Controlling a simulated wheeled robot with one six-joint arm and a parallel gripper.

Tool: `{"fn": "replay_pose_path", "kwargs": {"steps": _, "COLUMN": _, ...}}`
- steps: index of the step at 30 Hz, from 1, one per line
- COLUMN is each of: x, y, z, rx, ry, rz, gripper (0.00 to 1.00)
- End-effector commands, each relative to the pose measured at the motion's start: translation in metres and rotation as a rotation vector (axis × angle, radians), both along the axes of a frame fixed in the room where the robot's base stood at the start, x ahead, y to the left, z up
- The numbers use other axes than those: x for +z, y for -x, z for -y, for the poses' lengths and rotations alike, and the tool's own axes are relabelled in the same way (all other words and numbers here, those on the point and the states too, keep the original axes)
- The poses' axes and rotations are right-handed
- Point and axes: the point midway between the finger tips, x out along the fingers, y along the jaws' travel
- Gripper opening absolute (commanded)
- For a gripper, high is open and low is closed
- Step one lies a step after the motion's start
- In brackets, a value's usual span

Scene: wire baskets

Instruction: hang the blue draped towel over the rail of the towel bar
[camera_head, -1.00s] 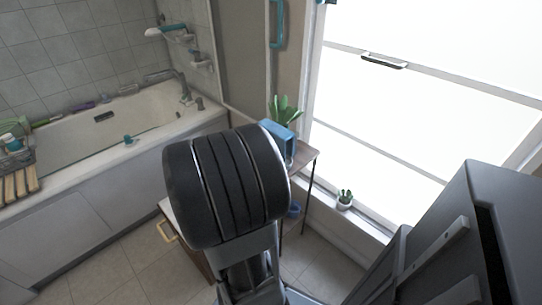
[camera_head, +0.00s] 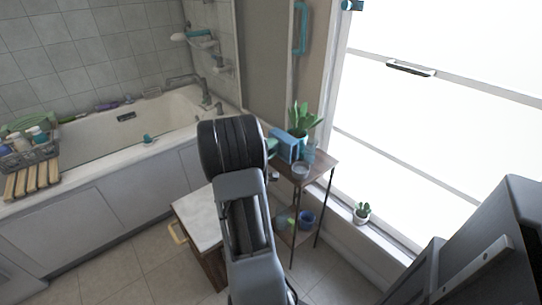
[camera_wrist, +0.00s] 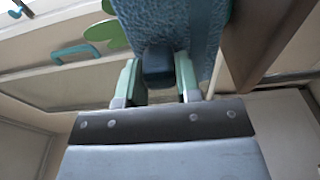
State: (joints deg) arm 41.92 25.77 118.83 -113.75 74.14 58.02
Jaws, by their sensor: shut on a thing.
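In the wrist view my gripper (camera_wrist: 157,68) has its two green fingers closed on a dark blue part at the lower edge of the blue towel (camera_wrist: 175,22). The textured blue cloth fills the top middle of that view. In the head view a blue piece (camera_head: 285,146) shows beside the black wrist joint, by the small table; I cannot tell if it is the towel. My fingers are hidden there behind my arm. A teal rail (camera_head: 301,28), perhaps the towel bar, is upright on the wall at the top; a teal rail also shows in the wrist view (camera_wrist: 77,52), apart from the towel.
A small wooden table (camera_head: 322,165) holds a green plant (camera_head: 303,116) and a grey bowl (camera_head: 300,170). A white-topped cabinet (camera_head: 203,214) stands left of my arm. The bathtub (camera_head: 90,150) is at left, the bright window (camera_head: 430,120) at right. A small potted plant (camera_head: 361,213) sits on the sill.

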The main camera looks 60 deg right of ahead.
Motion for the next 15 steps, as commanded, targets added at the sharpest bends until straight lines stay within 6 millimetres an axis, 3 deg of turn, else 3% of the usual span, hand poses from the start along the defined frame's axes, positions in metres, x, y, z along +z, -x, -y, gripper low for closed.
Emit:
{"fn": "replay_pose_path", "kwargs": {"steps": 6, "x": -0.03, "y": 0.0, "z": 0.0, "rx": 0.0, "ry": -0.001, "rz": -0.002, "gripper": 0.0}}
{"fn": "replay_pose_path", "kwargs": {"steps": 15, "x": -0.031, "y": 0.0, "z": 0.0, "rx": 0.0, "ry": 0.0, "rz": 0.0, "gripper": 0.0}}
